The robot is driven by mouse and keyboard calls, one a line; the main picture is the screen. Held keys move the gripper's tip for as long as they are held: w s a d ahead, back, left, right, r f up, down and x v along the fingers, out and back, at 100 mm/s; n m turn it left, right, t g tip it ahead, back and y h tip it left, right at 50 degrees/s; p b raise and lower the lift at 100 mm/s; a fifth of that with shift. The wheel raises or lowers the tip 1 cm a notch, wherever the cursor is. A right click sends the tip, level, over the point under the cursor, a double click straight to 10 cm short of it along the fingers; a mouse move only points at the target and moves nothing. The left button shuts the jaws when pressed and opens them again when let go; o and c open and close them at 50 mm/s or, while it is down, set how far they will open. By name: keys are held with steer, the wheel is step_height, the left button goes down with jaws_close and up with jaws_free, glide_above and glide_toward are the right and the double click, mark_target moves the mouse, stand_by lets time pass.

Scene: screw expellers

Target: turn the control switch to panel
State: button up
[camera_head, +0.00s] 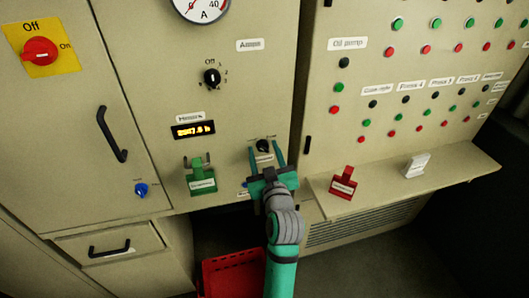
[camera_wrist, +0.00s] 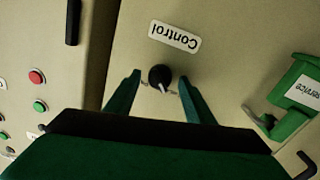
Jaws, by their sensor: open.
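The control switch is a small black knob (camera_head: 263,146) low on the middle cabinet panel. In the wrist view the knob (camera_wrist: 160,75) shows a pale pointer mark slanting down and right. The label reading "Control" (camera_wrist: 174,36) appears upside down above it there. My gripper (camera_head: 266,151) is open, with one finger on each side of the knob. In the wrist view a visible gap lies between the knob and each finger of my gripper (camera_wrist: 160,80). The tiny position words beside the knob are too small to read.
A green tag labelled "service" (camera_wrist: 299,92) hangs on a hook close beside the gripper. A green holder (camera_head: 202,180) hangs to its left. A red tag (camera_head: 343,183) and a white tag (camera_head: 416,166) stand on the ledge at right. A red crate (camera_head: 232,275) sits below.

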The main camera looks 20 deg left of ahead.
steer(key=shift+c, duration=0.7)
steer(key=c, duration=0.9)
steer(key=m, duration=0.4)
steer(key=shift+m, duration=0.3)
steer(key=m, duration=0.4)
steer(key=shift+d+g, duration=0.1)
steer(key=shift+g, duration=0.2)
steer(key=m, duration=0.4)
steer(key=shift+w+d+m, duration=0.1)
steer(key=shift+m, duration=0.2)
steer(key=shift+m+g+y, duration=0.3)
steer(key=shift+m+g, duration=0.1)
steer(key=shift+m, duration=1.6)
